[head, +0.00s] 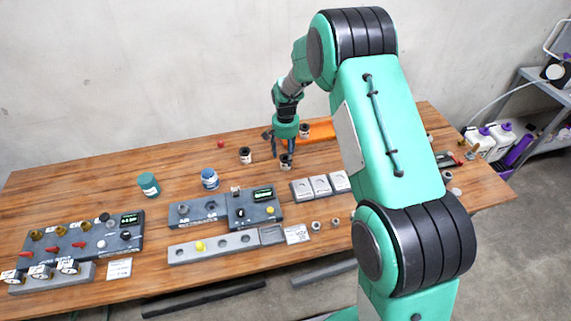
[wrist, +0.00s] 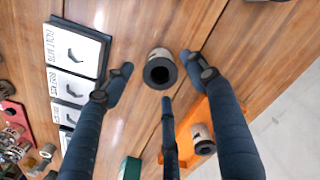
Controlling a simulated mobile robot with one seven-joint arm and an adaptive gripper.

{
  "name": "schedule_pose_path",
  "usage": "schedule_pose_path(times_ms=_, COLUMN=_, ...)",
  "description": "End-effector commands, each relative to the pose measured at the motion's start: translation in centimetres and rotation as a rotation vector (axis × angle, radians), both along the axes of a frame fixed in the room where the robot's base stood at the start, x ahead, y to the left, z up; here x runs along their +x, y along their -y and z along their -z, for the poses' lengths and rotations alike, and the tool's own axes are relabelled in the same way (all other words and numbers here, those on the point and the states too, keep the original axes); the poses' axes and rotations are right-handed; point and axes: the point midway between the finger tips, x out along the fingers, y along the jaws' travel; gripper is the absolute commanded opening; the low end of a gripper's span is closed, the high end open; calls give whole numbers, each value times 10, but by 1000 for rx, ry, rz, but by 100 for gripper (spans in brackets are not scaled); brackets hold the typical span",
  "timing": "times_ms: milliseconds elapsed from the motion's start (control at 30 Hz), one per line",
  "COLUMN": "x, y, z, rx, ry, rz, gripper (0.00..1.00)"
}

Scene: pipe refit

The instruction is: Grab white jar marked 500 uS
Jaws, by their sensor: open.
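A small white jar with a dark top (head: 286,161) stands on the wooden table, just below my gripper (head: 283,150). In the wrist view the same jar (wrist: 159,56) sits between the spread fingers of my gripper (wrist: 157,73), with no finger visibly closed on it. My gripper is open and empty. A second similar jar (head: 304,130) is at the orange strip, also seen in the wrist view (wrist: 202,133). A third (head: 245,155) stands to the left. The lettering on these jars is too small to read, so I cannot tell which says 500 uS.
A blue-and-white jar (head: 209,180) and a green jar (head: 149,185) stand further left. Grey instrument boxes (head: 226,208) and light square blocks (head: 320,185) lie in front of the gripper. The orange strip (head: 322,132) lies behind. Bare table lies between the left jars.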

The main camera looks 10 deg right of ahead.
Motion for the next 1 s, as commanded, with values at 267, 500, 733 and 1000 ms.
schedule_pose_path(times_ms=267, x=-1, y=-1, z=35, rx=0, ry=-1, rz=0, gripper=57)
schedule_pose_path(times_ms=500, x=0, y=-1, z=42, rx=0, ry=0, rz=0, gripper=57)
schedule_pose_path(times_ms=733, x=0, y=-1, z=41, rx=0, ry=0, rz=0, gripper=57)
schedule_pose_path(times_ms=1000, x=0, y=-1, z=41, rx=0, ry=0, rz=0, gripper=49)
